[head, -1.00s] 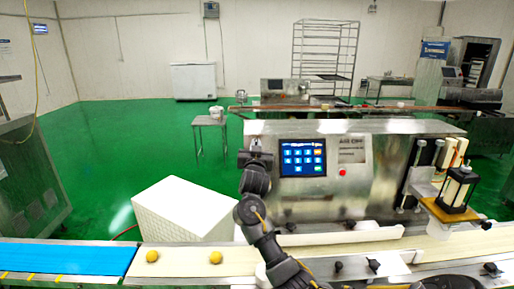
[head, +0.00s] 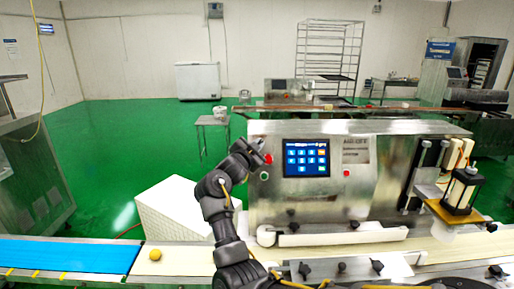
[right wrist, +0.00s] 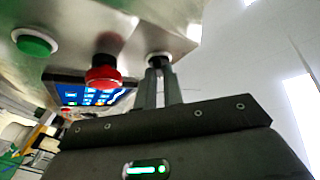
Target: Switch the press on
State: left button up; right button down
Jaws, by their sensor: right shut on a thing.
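The press (head: 400,150) is a steel machine with a lit blue touchscreen (head: 305,158). At its left end are a red button (head: 268,158) and a green button (head: 264,176). Both buttons also show in the right wrist view, red (right wrist: 103,75) and green (right wrist: 35,42). Beside the red one there is a dark switch knob (right wrist: 158,60) in a pale ring. My right gripper (right wrist: 160,85) is shut on this knob, its fingers hiding part of it. In the head view my right gripper (head: 259,147) is at the panel's upper left corner and hides the knob. My left gripper is not in view.
A conveyor (head: 180,262) with a blue belt section (head: 70,257) runs along the front, with a yellow ball (head: 155,254) on it. A white box (head: 172,208) stands behind it, left of my arm. A lantern-like dispenser (head: 462,190) stands on the right.

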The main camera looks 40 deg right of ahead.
jog(key=shift+r, duration=0.15)
dwell(0.3)
jog(key=c, duration=1.5)
grip_release()
jog(key=shift+b+v, duration=1.55)
jog(key=shift+v, duration=3.85)
jog(key=shift+w, duration=0.1)
